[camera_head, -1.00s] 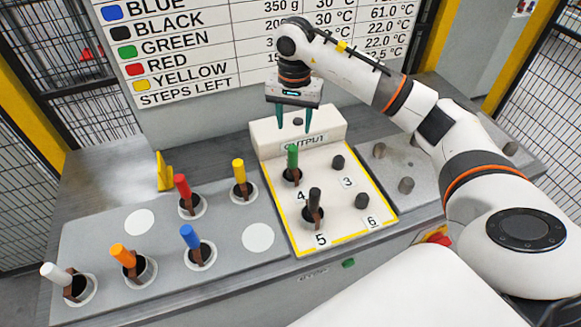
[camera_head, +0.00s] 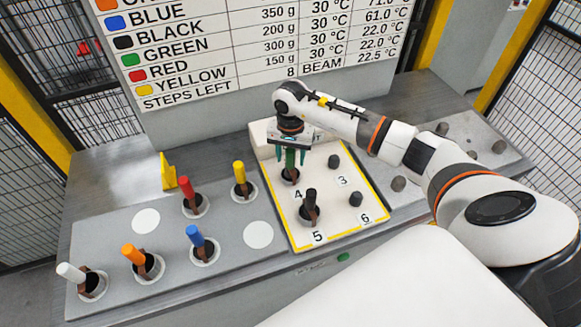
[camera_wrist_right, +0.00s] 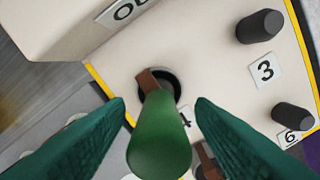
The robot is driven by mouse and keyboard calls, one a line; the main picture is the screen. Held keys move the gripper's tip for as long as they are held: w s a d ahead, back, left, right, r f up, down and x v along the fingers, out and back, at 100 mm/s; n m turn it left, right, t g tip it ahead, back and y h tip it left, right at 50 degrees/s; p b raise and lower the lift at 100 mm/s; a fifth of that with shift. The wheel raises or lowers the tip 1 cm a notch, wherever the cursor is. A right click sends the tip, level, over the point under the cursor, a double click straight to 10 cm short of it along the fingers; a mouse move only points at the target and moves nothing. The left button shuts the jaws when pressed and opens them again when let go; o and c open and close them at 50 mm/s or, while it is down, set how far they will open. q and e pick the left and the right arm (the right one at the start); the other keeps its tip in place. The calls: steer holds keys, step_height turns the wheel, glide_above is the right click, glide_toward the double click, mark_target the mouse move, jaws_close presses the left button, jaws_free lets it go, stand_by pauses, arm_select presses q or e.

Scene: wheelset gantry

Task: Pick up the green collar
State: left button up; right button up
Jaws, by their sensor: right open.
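The green collar stands at the spot marked 4 on the cream output panel (camera_head: 333,216); its green handle (camera_head: 290,160) rises from a brown strip in a dark round base. My right gripper (camera_head: 290,154) is above it, pointing down, with its teal fingers on either side of the handle. In the right wrist view the green handle (camera_wrist_right: 160,140) is upright between the two open fingers, with a gap visible on each side. The brown strip and dark ring show below it. My left gripper is not in view.
A black-handled collar (camera_head: 310,200) stands close by at 5. Dark pegs stand at 3 (camera_head: 334,161) and 6 (camera_head: 356,199). The grey tray (camera_head: 110,250) at left holds red, yellow, blue, orange and white handled pieces. A raised block (camera_head: 262,138) is behind the gripper.

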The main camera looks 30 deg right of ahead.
jaws_close()
steer(key=shift+w+r, duration=0.1)
stand_by(0.3)
steer(key=shift+r, duration=0.2)
step_height(320, 180, up, 10)
steer(key=b, duration=0.3)
steer(key=shift+f, duration=0.25)
steer(key=shift+r+p, duration=1.1)
steer(key=shift+r, duration=1.45)
